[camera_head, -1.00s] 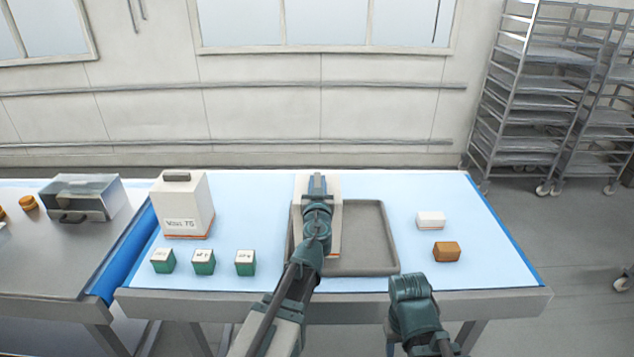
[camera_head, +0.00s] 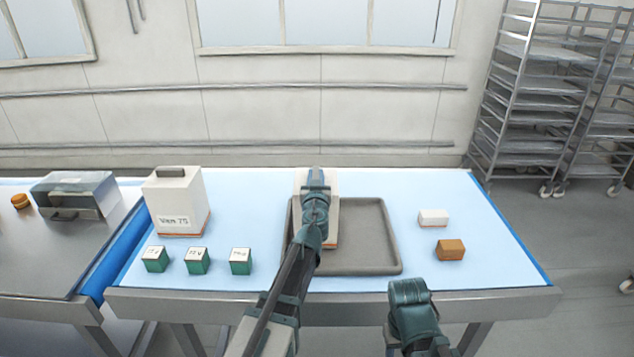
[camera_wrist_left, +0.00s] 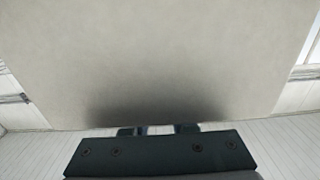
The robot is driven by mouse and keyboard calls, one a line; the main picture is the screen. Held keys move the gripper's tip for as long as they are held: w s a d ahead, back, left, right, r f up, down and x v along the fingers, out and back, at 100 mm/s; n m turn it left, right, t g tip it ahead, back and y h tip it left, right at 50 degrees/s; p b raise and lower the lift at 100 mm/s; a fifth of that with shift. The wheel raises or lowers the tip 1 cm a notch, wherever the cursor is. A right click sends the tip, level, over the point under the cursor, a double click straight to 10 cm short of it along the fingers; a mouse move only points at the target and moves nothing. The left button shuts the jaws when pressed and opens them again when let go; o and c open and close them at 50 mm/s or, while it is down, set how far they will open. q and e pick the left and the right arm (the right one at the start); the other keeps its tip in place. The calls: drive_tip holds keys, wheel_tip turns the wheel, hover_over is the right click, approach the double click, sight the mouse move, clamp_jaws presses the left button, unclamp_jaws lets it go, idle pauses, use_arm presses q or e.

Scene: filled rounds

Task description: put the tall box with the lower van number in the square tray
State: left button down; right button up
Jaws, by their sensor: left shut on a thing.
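A tall white box (camera_head: 330,222) with an orange band near its base is over the left part of the grey square tray (camera_head: 390,240). My left gripper (camera_head: 315,180) is shut on it at the top, and my arm hides most of its front and any label. I cannot tell if its base touches the tray. It fills the left wrist view as a pale surface (camera_wrist_left: 150,60). Another tall white box (camera_head: 180,200), labelled "Van 75", stands upright at the left with a dark handle on top. My right gripper (camera_head: 408,290) is at the table's front edge; its fingers are not clear.
Several small green boxes with white labelled tops (camera_head: 197,260) stand at the front left. A white block (camera_head: 433,218) and an orange-brown block (camera_head: 450,249) lie right of the tray. A clear-lidded case (camera_head: 75,195) is on the left counter.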

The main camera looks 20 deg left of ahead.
use_arm(q)
drive_tip(key=shift+a+r, duration=0.1)
drive_tip(key=c, duration=0.7)
unclamp_jaws()
drive_tip(key=v, duration=1.2)
